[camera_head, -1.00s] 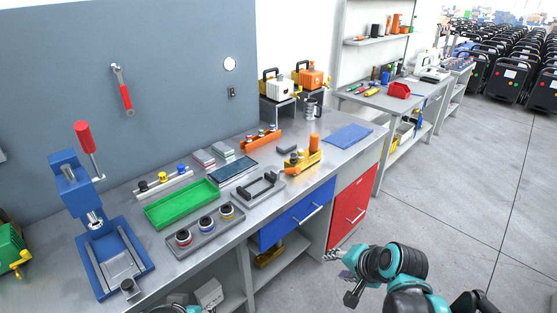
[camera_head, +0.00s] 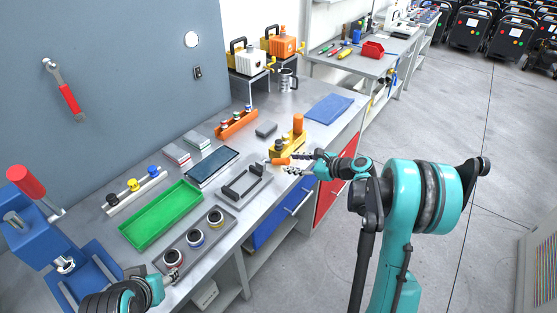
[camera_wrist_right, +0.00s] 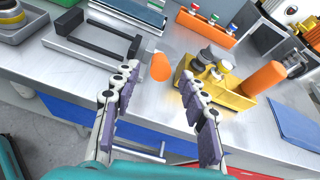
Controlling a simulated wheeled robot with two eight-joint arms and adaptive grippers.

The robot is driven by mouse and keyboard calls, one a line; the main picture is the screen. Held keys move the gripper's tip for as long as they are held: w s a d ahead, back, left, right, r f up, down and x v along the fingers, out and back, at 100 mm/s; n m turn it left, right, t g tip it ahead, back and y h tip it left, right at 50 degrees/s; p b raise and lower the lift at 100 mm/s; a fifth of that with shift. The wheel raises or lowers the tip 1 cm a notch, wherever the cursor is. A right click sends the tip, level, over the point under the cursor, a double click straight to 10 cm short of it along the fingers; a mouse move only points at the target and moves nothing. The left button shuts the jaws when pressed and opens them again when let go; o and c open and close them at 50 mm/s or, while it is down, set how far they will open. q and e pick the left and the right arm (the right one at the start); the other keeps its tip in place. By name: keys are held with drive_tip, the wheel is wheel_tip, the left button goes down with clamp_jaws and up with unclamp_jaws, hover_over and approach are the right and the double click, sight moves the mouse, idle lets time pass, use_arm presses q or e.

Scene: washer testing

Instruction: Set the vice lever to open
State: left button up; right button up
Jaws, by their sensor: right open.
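The yellow vice (camera_head: 288,147) stands near the front edge of the metal workbench, with an upright orange cylinder (camera_head: 298,123) at its far end. Its lever appears to be the part with the orange tip (camera_head: 281,161) at the near side. In the right wrist view the vice (camera_wrist_right: 237,98) is right of centre, and the orange lever tip (camera_wrist_right: 160,67) shows ahead, between the lines of the fingers. My right gripper (camera_head: 293,163) is open and empty, close to the lever. My left gripper (camera_head: 172,274) is at the lower left by the dial tray; its jaw opening is unclear.
A dark bracket frame (camera_head: 243,183) lies left of the vice. A green tray (camera_head: 162,214), a tray of round parts (camera_head: 228,222) and a blue press (camera_head: 40,238) stand further left. An orange holder (camera_head: 236,123) is behind; a blue mat (camera_head: 329,108) lies at the right.

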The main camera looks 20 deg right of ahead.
sight(282, 162)
drive_tip(key=b+x, duration=0.1)
drive_tip(key=x, duration=0.4)
drive_tip(key=shift+w+a+f, duration=0.15)
drive_tip(key=shift+w, duration=0.15)
clamp_jaws()
